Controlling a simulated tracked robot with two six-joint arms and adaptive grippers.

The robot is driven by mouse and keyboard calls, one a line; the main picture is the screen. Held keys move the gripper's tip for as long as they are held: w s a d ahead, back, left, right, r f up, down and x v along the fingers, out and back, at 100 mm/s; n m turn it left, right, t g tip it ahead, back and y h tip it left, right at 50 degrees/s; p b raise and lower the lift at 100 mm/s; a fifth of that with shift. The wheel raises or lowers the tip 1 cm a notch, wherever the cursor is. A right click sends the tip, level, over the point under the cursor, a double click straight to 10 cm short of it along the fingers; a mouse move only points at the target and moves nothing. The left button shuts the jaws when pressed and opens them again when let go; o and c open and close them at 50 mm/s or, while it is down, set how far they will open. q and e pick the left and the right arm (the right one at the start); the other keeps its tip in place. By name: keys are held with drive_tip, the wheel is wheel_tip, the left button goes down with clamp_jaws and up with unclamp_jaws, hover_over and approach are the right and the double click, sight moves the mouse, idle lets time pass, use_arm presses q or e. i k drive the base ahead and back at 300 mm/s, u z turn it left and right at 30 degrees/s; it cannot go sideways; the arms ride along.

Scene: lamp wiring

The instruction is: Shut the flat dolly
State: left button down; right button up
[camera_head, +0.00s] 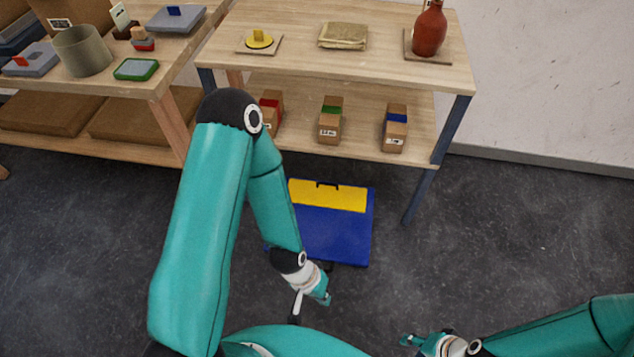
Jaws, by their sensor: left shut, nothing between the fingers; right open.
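The flat dolly (337,232) lies on the dark floor in front of the wooden shelf table. It has a blue panel and a yellow strip (330,195) at its far end, with a black handle on the far edge. My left forearm hides its left side. My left gripper (325,299) is shut and empty, in the picture just below the dolly's near edge. I cannot tell whether it touches the dolly. My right gripper (408,340) is open and empty, low in the picture, to the right of and apart from the dolly.
The shelf table (300,65) stands behind the dolly, with a red-brown bottle (429,30) and a folded cloth (343,36) on top and small boxes below. Its right front leg (420,195) is near the dolly. The floor to the right is clear.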

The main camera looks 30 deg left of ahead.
sight(333, 236)
drive_tip(key=z, duration=0.65)
drive_tip(key=i, duration=1.1)
drive_tip(key=u, duration=0.7)
